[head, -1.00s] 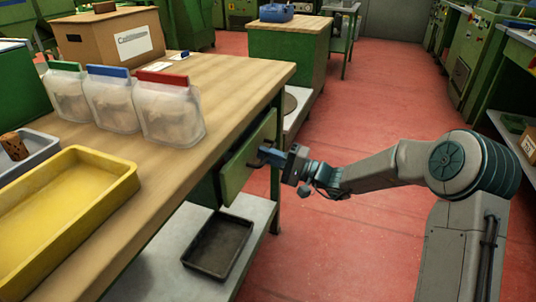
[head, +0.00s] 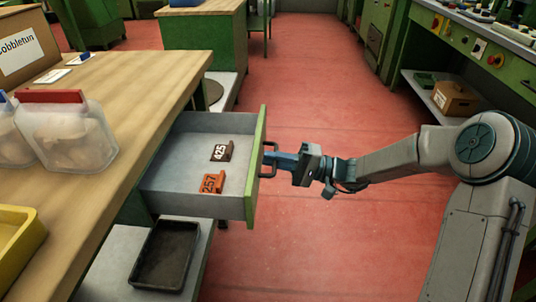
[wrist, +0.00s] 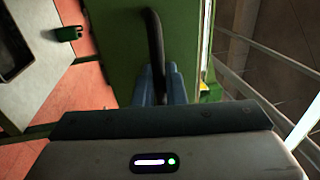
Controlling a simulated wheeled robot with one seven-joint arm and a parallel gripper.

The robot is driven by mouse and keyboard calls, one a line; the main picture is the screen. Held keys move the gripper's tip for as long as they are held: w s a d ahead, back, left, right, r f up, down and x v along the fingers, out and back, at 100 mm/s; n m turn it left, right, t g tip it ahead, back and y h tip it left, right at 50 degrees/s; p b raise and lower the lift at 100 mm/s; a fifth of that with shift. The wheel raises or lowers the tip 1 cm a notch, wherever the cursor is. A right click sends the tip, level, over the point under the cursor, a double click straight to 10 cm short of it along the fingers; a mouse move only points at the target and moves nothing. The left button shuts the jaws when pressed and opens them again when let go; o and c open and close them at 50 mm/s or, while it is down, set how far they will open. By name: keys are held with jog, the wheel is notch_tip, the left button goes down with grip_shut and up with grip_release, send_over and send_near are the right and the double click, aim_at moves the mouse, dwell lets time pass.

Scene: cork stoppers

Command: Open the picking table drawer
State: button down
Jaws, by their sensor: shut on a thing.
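The picking table (head: 135,90) has a wooden top and stands at the left in the head view. Its drawer (head: 163,178) is pulled well out, with a grey inside and a green front (head: 253,190). My gripper (head: 276,160) is shut on the dark drawer handle (head: 268,171) at the drawer's front. In the wrist view the blue fingers (wrist: 159,88) close around the dark handle (wrist: 155,45) against the green front.
A black tray (head: 163,257) sits on the shelf below the drawer. A red-topped bag (head: 68,135) and a yellow tray (head: 18,240) are on the tabletop. The red floor (head: 330,100) right of the drawer is clear. Green machines stand at the right.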

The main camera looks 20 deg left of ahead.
jog(key=shift+w+d, duration=0.1)
jog(key=shift+d, duration=0.45)
jog(key=c, duration=1.9)
grip_release()
jog(key=p+v, duration=0.3)
jog(key=v, duration=1.1)
jog(key=shift+a, duration=0.1)
jog(key=shift+r, duration=0.1)
